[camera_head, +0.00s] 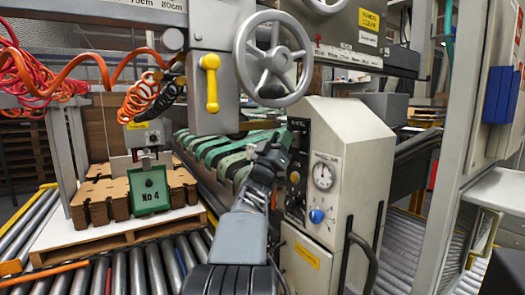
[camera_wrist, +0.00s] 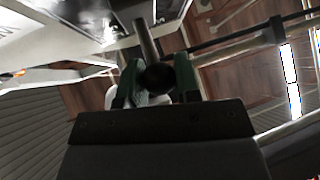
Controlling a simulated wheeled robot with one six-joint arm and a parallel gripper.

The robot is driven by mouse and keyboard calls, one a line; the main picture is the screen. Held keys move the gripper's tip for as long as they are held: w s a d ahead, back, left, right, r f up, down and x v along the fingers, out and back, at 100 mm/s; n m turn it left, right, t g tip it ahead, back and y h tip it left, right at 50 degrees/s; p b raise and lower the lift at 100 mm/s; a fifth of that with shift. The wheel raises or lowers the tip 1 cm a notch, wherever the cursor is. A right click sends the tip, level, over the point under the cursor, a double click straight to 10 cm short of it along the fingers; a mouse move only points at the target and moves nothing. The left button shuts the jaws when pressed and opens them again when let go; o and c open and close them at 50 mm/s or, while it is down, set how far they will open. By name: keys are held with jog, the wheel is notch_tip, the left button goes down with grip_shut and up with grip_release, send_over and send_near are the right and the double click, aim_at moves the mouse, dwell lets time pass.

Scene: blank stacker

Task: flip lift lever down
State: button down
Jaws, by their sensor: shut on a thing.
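My gripper (camera_head: 272,152) is at the left side of the cream control box (camera_head: 345,150), beside its black panel (camera_head: 298,135). In the wrist view its two green-padded fingers (camera_wrist: 157,82) are closed on either side of a dark round knob (camera_wrist: 158,74). A grey shaft (camera_wrist: 147,40) runs from the knob up toward the box; this looks like the lift lever. In the head view my gripper hides the lever, so its up or down position cannot be told there.
The box also carries a round gauge (camera_head: 323,176) and a blue knob (camera_head: 316,216). A large handwheel (camera_head: 273,55) and a yellow handle (camera_head: 211,82) hang above. Stacked brown blanks (camera_head: 95,198) with a green No 4 plate (camera_head: 149,190) stand left. Rollers (camera_head: 130,270) lie in front.

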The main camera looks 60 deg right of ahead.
jog(key=shift+f, duration=0.15)
jog(key=c, duration=0.8)
grip_release()
jog(key=shift+c, duration=0.2)
jog(key=v, duration=1.3)
jog(key=shift+s+a+f, duration=0.15)
jog(key=shift+f, duration=0.25)
